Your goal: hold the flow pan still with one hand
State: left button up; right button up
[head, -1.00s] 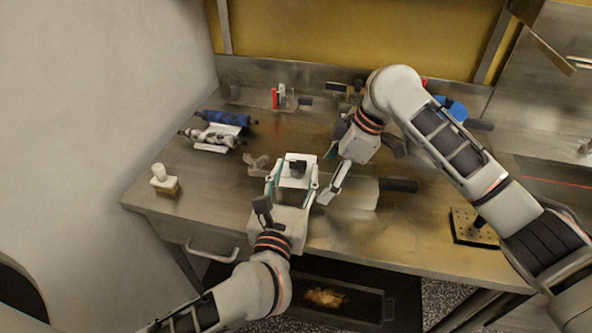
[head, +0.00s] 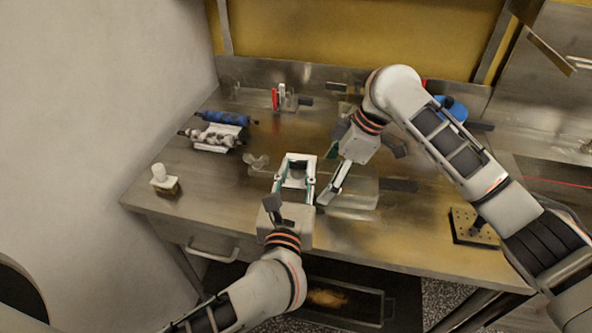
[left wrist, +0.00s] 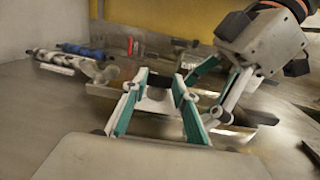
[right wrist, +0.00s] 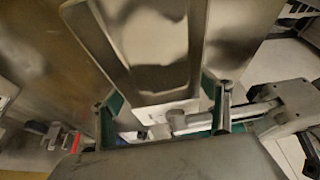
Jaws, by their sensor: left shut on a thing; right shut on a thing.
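The flow pan (head: 350,192) is a shiny metal tray lying on the worktop near its front edge. It shows blurred in the left wrist view (left wrist: 240,132). Its rimmed end fills the upper middle of the right wrist view (right wrist: 150,45). My right gripper (head: 328,192) reaches down at the pan's left end and is shut on it, a finger on each side in the right wrist view (right wrist: 163,100). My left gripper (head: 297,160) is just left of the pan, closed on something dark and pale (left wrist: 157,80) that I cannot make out. Its fingers partly hide that thing.
A blue roller (head: 222,118) and a mottled roller (head: 210,137) lie at the back left. A white-topped block (head: 163,180) stands at the left corner. Red and white items (head: 280,97) stand at the back. A perforated plate (head: 470,227) lies front right. The front left worktop is clear.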

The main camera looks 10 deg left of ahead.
pick_arm(q)
jog(key=shift+d, duration=0.1)
jog(key=o, duration=1.1)
jog(key=shift+s, duration=0.1)
jog(key=s, duration=0.4)
jog(key=s+d, duration=0.1)
jog(key=s, duration=0.6)
jog(key=shift+s+d, duration=0.15)
jog(key=shift+s, duration=0.25)
pick_arm(e)
jog(key=o, duration=1.5)
jog(key=shift+o, duration=0.2)
